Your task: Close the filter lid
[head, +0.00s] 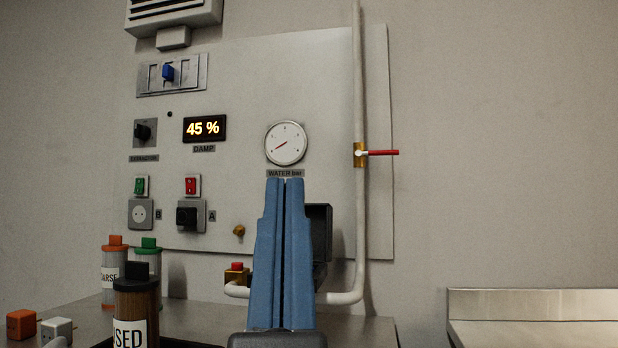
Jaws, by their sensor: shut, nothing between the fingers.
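My gripper (285,183) is in the middle of the head view, its two blue fingers pointing up and pressed together with nothing between them. Behind its right side a dark box-like piece (321,225) shows, which looks like the filter lid standing raised. Most of it and whatever lies below it are hidden by the fingers. I cannot tell whether the fingers touch it.
A white pipe (360,225) with a red-handled valve (382,153) runs down at the right. Canisters with orange (115,270), green (148,255) and black (137,305) tops stand at the left on the bench. A control panel (235,85) is behind.

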